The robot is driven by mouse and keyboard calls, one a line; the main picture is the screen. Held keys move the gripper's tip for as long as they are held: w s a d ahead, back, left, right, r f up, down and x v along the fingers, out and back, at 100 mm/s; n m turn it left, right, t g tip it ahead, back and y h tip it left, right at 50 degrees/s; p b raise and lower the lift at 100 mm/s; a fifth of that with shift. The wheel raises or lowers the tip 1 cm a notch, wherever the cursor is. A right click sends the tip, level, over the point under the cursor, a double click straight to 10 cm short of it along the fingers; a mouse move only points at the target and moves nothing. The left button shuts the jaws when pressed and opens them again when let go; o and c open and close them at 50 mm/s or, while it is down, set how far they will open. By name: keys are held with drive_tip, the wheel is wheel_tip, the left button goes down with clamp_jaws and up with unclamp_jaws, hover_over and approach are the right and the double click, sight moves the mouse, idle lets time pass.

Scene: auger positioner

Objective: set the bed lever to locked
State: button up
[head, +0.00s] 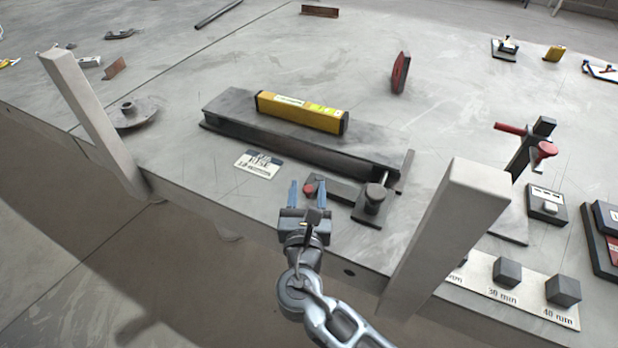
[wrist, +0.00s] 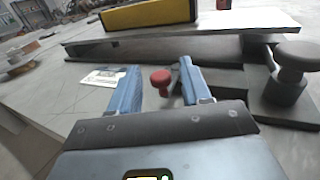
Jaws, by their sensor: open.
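The bed lever is a dark flat bar (head: 336,187) with a red knob (head: 308,188) at its left end. It runs right to a round dark pivot post (head: 375,197) at the front right of the long grey bed (head: 230,108). My gripper (head: 308,186) is at the knob, with its blue fingers apart. In the wrist view the red knob (wrist: 160,80) shows between the open fingertips, a little beyond or level with them; I cannot tell whether either finger touches it. A small label plate (head: 258,164) lies left of the gripper, its text unreadable.
A yellow level (head: 300,113) lies on the bed. Pale upright posts stand at left (head: 92,120) and right (head: 450,235) along the table's front edge. A red-handled clamp (head: 530,150) and gauge blocks (head: 507,272) are at the right.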

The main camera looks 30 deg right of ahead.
sight(314, 184)
drive_tip(key=shift+x, duration=1.6)
clamp_jaws()
